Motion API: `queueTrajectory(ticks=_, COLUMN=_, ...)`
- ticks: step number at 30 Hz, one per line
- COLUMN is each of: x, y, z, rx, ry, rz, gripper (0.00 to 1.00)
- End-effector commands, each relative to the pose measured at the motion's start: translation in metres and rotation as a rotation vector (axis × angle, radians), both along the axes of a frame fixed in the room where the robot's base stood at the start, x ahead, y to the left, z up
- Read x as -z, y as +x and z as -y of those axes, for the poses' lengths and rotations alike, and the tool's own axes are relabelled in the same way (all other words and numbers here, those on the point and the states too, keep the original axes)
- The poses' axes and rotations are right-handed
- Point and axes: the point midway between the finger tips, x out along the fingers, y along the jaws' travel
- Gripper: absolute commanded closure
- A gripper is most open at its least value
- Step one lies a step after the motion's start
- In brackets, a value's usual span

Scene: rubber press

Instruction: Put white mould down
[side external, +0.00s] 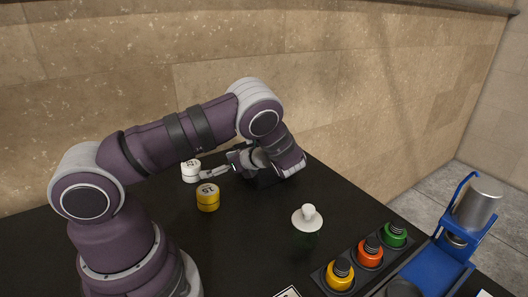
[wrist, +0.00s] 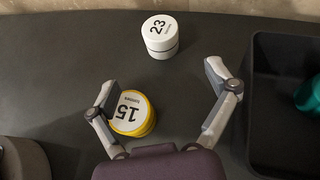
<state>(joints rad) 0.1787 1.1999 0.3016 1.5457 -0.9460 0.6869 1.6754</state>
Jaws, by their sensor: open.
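The white mould (side external: 190,171), a short cylinder marked 23 on top, stands upright on the black table at the far side. In the wrist view the white mould (wrist: 160,37) is beyond my fingertips, near the top. My gripper (wrist: 162,84) is open, with bare table between its fingers and nothing held. In the side view my gripper (side external: 213,172) is low over the table, just right of the white mould. A gap separates mould and fingers in the wrist view.
A yellow mould (wrist: 132,114) marked 15 stands close by the left finger. A black bin (wrist: 252,105) with a teal item is at right. A white knobbed disc (side external: 307,219), a bottle rack (side external: 352,269) and a blue press (side external: 440,262) stand farther right.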

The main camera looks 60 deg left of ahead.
Motion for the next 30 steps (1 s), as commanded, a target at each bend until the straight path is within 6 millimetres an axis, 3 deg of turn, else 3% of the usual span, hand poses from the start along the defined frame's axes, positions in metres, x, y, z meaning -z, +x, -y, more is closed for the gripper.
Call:
queueTrajectory(ticks=5, x=0.008, y=-0.007, z=-0.014, rx=0.053, ry=0.053, rz=-0.131, gripper=0.14)
queueTrajectory(ticks=21, x=0.045, y=-0.038, z=-0.093, rx=0.053, ry=0.051, rz=-0.130, gripper=0.14)
queueTrajectory(ticks=29, x=0.047, y=-0.039, z=-0.097, rx=0.055, ry=0.050, rz=-0.130, gripper=0.14)
queueTrajectory(ticks=30, x=0.047, y=-0.039, z=-0.097, rx=0.055, ry=0.050, rz=-0.130, gripper=0.19)
